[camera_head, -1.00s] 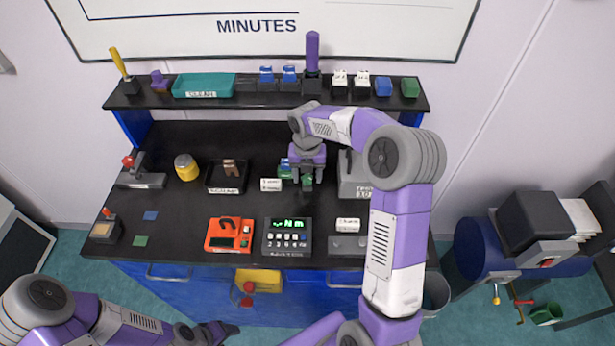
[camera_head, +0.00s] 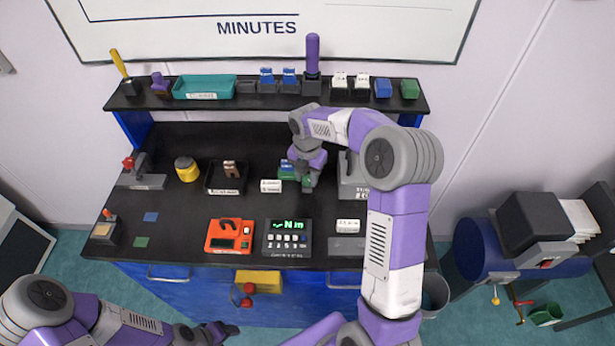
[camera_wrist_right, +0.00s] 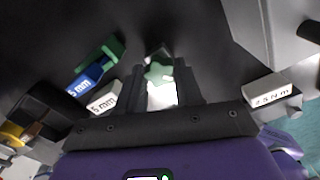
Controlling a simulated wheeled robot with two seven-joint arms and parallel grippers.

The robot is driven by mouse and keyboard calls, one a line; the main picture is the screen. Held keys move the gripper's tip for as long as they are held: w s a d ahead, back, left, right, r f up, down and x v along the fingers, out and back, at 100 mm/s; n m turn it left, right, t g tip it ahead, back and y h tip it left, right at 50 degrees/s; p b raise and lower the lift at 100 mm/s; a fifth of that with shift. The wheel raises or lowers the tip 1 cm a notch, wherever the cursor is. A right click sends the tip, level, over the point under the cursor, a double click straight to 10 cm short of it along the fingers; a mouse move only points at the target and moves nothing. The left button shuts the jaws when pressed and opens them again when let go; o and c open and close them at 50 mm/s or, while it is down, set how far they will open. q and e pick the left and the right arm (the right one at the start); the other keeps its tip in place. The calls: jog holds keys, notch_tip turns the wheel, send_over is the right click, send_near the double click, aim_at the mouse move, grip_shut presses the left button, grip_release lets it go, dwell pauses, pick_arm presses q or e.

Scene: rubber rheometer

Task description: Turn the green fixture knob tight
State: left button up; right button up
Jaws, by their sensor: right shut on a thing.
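The green fixture knob (camera_wrist_right: 158,73) sits between the fingers of my right gripper (camera_wrist_right: 163,88) in the right wrist view. My right gripper is shut on it. In the head view my right gripper (camera_head: 304,183) points down at the fixture spot on the black bench, and its fingers hide most of the knob. The fixture's other parts are mostly hidden too. My left gripper (camera_head: 226,329) is low at the left, in front of the bench and away from the fixture. Its fingers are too small to read.
Left of the right gripper are a green and blue block (camera_head: 286,172) and a white labelled block (camera_head: 271,186). A grey box (camera_head: 352,180) stands close on its right. A display unit (camera_head: 287,238) and an orange device (camera_head: 229,235) are nearer. A shelf (camera_head: 225,98) runs behind.

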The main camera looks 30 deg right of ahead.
jog(key=m, duration=0.4)
jog(key=shift+m, duration=0.3)
jog(key=shift+m, duration=2.2)
jog(key=m, duration=0.4)
jog(key=shift+m, duration=0.3)
